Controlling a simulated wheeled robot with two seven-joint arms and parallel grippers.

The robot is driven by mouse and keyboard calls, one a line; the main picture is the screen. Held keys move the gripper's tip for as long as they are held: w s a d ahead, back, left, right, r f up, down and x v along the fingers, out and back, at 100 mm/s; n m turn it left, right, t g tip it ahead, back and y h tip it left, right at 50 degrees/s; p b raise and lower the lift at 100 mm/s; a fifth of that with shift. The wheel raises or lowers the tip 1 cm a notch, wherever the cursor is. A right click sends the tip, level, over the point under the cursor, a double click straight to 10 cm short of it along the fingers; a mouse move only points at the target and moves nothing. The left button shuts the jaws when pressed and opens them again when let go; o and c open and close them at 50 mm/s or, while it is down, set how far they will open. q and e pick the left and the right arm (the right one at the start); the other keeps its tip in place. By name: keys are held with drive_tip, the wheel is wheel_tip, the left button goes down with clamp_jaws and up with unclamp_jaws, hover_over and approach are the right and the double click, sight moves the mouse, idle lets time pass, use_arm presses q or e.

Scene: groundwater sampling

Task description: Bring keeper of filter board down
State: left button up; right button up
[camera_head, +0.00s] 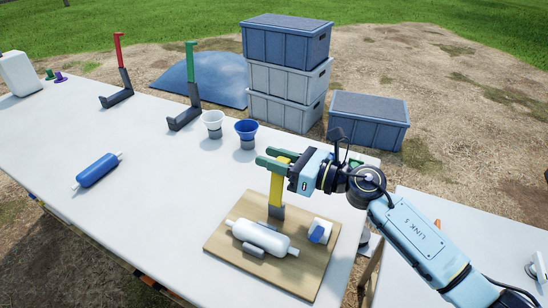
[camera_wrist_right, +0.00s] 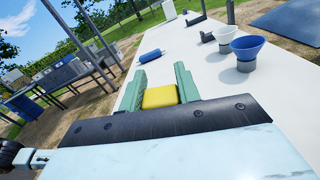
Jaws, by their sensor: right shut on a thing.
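The filter board (camera_head: 222,244) is a wooden board lying on the white table. A white filter capsule (camera_head: 262,237) lies on it in a grey cradle. The keeper (camera_head: 276,190) is a yellow bar that stands about upright from a grey base behind the capsule. My right gripper (camera_head: 272,158) is shut on the keeper's upper end. In the right wrist view the yellow end of the keeper (camera_wrist_right: 160,97) sits between the green fingers. A white and blue block (camera_head: 320,231) is on the board's right side. My left gripper is not in view.
A blue capsule (camera_head: 97,170) lies on the table at left. A white cup (camera_head: 213,124) and a blue cup (camera_head: 246,132) stand behind the board. Red-topped (camera_head: 119,75) and green-topped (camera_head: 191,85) stands are farther back. Stacked crates (camera_head: 286,77) stand beyond the table.

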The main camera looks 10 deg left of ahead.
clamp_jaws()
drive_tip(key=shift+s, duration=0.15)
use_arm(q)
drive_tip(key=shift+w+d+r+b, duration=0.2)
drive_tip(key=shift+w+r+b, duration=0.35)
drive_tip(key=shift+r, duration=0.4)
use_arm(e)
drive_tip(key=s+a+n, duration=0.2)
drive_tip(key=s+n, duration=0.4)
drive_tip(key=n, duration=0.1)
drive_tip(key=shift+s, duration=0.15)
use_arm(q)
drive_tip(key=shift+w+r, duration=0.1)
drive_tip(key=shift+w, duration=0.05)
use_arm(e)
drive_tip(key=o, duration=0.6)
unclamp_jaws()
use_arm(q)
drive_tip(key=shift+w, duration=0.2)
use_arm(e)
drive_tip(key=o, duration=0.3)
